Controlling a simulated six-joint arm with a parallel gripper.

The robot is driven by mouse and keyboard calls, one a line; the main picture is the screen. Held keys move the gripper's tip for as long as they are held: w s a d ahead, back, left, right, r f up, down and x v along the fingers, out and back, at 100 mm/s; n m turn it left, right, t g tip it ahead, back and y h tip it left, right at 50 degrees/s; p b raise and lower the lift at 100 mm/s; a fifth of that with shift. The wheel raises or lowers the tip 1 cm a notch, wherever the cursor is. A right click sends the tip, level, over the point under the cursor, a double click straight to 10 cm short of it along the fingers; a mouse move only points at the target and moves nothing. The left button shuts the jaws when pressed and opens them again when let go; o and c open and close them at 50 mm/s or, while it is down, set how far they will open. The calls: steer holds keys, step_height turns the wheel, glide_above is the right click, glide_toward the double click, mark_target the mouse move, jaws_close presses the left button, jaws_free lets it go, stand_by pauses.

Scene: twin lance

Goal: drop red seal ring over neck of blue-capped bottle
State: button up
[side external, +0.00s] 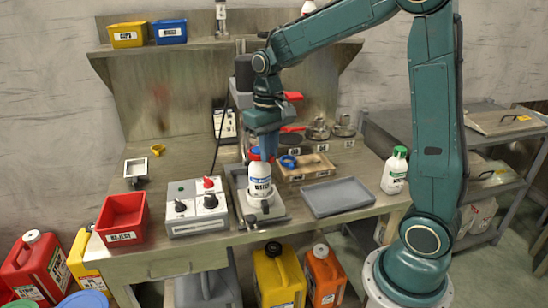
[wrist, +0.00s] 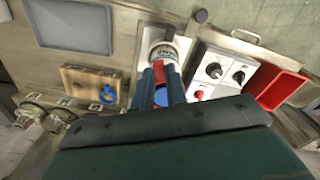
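A white bottle (side external: 259,180) with a dark label stands upright in a grey holder (side external: 272,213) near the bench's front edge. It also shows in the wrist view (wrist: 163,48). My gripper (side external: 262,150) points down directly above the bottle's top. Its fingers (wrist: 161,80) are closed around a red piece, the red seal ring (wrist: 161,72), which also shows as a red patch in the side view (side external: 254,153). A blue patch (wrist: 160,97) shows between the fingers, perhaps the cap. The neck is mostly hidden, so I cannot tell whether the ring touches it.
A wooden block (side external: 306,173) with a blue ring (side external: 288,161) and a grey tray (side external: 336,196) are to the right. A control box (side external: 196,208) with knobs and a red bin (side external: 122,217) are to the left. A green-capped bottle (side external: 395,172) stands at the right end.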

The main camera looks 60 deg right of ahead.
steer(key=o, duration=0.4)
steer(key=shift+r, duration=0.15)
step_height(320, 180, up, 14)
steer(key=shift+f, duration=0.25)
stand_by(0.3)
stand_by(0.7)
steer(key=s+a+f+n+t, duration=0.1)
steer(key=s+a+f+t, duration=0.1)
steer(key=s, duration=0.4)
steer(key=s+a+f+n+t, duration=0.1)
steer(key=s+a+f, duration=0.1)
steer(key=s, duration=0.4)
steer(key=s+a+f+n+t, duration=0.1)
steer(key=s+a+f+t, duration=0.1)
steer(key=s, duration=0.4)
steer(key=shift+s+a+f+n+t, duration=0.15)
steer(key=shift+a+f, duration=0.05)
steer(key=shift+a, duration=0.25)
steer(key=shift+s+a+f+n+t, duration=0.15)
steer(key=shift+a, duration=0.25)
